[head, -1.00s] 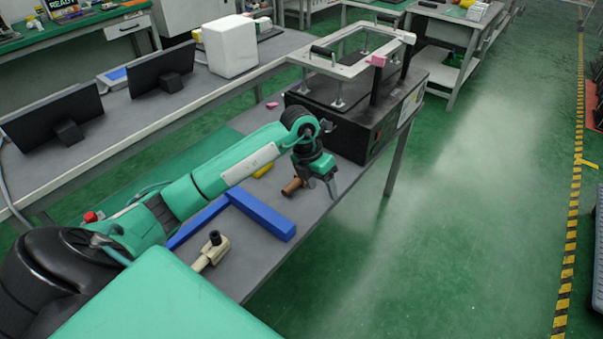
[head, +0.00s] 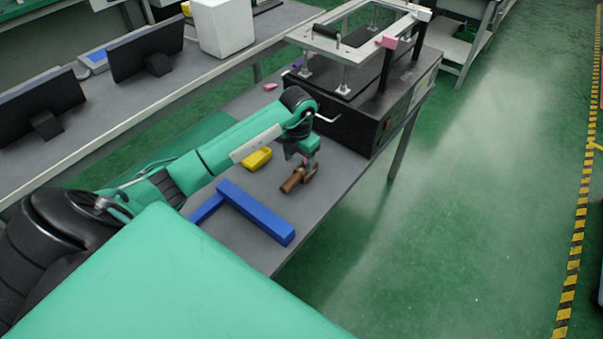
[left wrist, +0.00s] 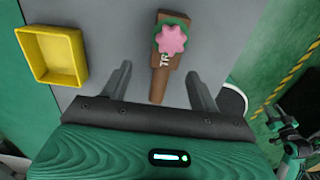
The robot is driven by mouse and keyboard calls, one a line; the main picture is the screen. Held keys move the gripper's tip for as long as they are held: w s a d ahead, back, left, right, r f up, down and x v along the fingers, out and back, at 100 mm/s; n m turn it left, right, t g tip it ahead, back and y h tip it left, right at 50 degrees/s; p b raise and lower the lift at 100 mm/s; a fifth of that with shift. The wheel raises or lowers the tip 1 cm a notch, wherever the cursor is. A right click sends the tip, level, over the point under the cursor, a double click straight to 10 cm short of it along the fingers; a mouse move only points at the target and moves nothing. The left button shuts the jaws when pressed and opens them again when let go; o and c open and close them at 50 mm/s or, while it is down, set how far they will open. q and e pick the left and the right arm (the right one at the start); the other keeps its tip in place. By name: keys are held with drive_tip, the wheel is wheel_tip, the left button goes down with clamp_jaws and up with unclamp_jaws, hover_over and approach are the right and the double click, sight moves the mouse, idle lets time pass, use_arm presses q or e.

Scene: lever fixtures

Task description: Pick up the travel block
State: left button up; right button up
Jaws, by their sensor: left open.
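The travel block is a brown piece (head: 293,182) lying on the grey table near its right edge in the head view. In the left wrist view the brown block (left wrist: 160,78) carries a pink lobed knob on a green base and the white letters "TR", partly cut off. My left gripper (head: 307,161) is just above the block, pointing down, with its fingers partly hard to make out. In the left wrist view my left gripper (left wrist: 158,80) is open, with a finger on either side of the block's narrow end and visible gaps. My right gripper is not in view.
A yellow open tray (head: 256,158) sits left of the block. Blue bars (head: 255,212) lie in front of it in an L shape. A black box fixture (head: 348,125) with a metal frame stands just behind. The table edge is close on the right.

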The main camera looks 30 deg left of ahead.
sight(301, 170)
use_arm(q)
drive_tip(key=shift+w+d+f, duration=0.15)
drive_tip(key=shift+f, duration=1.2)
drive_tip(key=shift+w+d+f, duration=0.1)
drive_tip(key=shift+d+f, duration=0.05)
drive_tip(key=shift+f, duration=1.2)
drive_tip(key=c, duration=1.1)
